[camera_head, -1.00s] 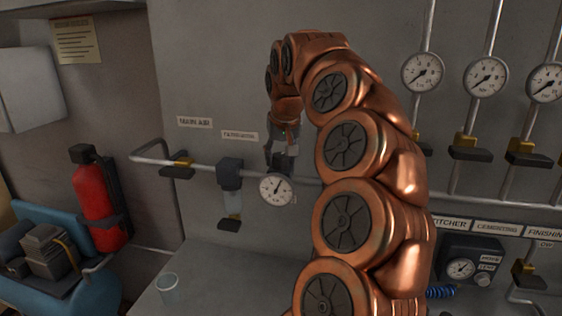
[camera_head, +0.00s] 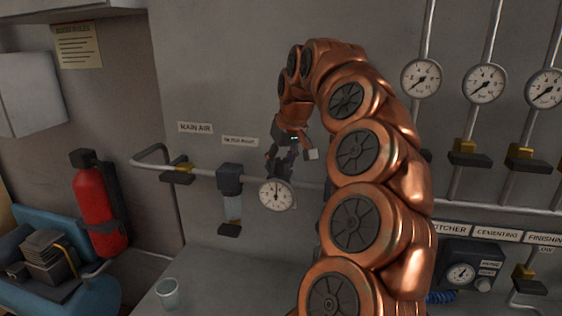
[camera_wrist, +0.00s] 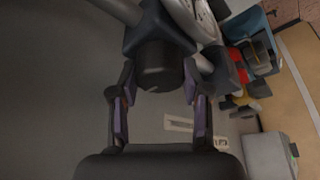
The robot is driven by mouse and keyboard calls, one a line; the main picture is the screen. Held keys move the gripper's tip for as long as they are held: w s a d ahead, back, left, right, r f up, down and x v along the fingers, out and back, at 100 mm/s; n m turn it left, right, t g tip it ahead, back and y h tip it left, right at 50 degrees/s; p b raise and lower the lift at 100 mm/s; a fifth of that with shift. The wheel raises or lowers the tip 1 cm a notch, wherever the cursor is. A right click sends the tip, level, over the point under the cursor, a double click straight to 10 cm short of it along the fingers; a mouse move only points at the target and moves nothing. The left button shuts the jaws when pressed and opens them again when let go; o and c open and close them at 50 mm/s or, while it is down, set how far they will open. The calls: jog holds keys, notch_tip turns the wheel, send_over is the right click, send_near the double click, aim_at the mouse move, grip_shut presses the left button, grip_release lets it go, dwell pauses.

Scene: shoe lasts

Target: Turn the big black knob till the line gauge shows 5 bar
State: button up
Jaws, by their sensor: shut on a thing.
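The big black knob (camera_wrist: 160,66) is a dark round cap, seen close up between my two fingers in the wrist view. My gripper (camera_wrist: 159,82) is shut on its sides; it also shows in the head view (camera_head: 286,156), tilted above the pipe. The line gauge (camera_head: 276,195) is a round white dial just below the knob in the head view. Its needle points roughly straight up; the figures are too small to read. In the head view my fingers hide most of the knob.
A grey filter unit (camera_head: 230,190) hangs on the pipe left of the gauge. The main air valve (camera_head: 177,172) is further left. Three gauges (camera_head: 421,78) are on the upright pipes at right. A cup (camera_head: 168,294) stands on the bench below. A red extinguisher (camera_head: 94,205) is at left.

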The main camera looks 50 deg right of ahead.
jog(key=o, duration=1.1)
jog(key=shift+o, duration=0.2)
jog(key=v, duration=1.2)
jog(key=shift+w, duration=0.1)
